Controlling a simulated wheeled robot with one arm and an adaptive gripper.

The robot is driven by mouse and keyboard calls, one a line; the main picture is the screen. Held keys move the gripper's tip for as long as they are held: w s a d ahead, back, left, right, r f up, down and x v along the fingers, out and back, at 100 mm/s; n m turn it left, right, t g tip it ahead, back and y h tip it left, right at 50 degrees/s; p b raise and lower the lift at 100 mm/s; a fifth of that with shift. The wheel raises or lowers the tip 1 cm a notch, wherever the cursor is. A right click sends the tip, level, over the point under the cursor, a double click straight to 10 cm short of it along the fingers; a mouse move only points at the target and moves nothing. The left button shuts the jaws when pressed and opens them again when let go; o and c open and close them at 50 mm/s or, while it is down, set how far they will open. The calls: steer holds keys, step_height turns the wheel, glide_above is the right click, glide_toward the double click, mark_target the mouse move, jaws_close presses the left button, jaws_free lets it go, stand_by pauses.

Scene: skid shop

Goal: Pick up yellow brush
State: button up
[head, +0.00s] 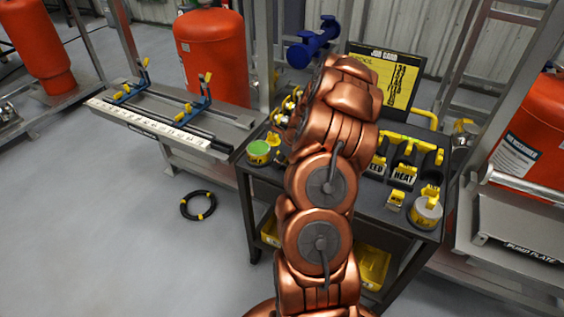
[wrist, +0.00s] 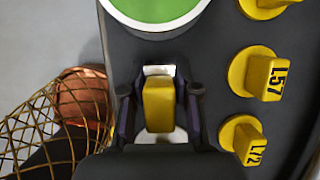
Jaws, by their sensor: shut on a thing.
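The yellow brush (wrist: 158,105) shows in the wrist view as a yellow block with a pale metallic end towards the top of the picture. My gripper (wrist: 159,94) has its dark fingers on both sides of it and is shut on it. The brush is still over or at the dark cart top; I cannot tell whether it touches it. In the head view my copper arm covers the middle of the cart, and the brush cannot be made out there.
A green-topped tin (wrist: 155,12) stands just beyond the brush. Yellow pieces marked L57 (wrist: 265,76) and L72 (wrist: 244,140) stand to the right. The dark cart (head: 398,222) carries a job card (head: 385,78) and several yellow items. A black hose coil (head: 198,205) lies on open floor.

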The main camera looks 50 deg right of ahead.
jaws_close()
steer(key=shift+s+r+b, duration=0.1)
steer(key=shift+r+b, duration=0.8)
steer(key=shift+r, duration=0.9)
steer(key=s+a+b, duration=0.1)
steer(key=s+b, duration=0.1)
steer(key=s, duration=0.5)
steer(key=s+a+r+b, duration=0.1)
steer(key=s+a+b, duration=0.1)
steer(key=s, duration=0.6)
steer(key=shift+s+a+r, duration=0.2)
steer(key=shift+a, duration=0.1)
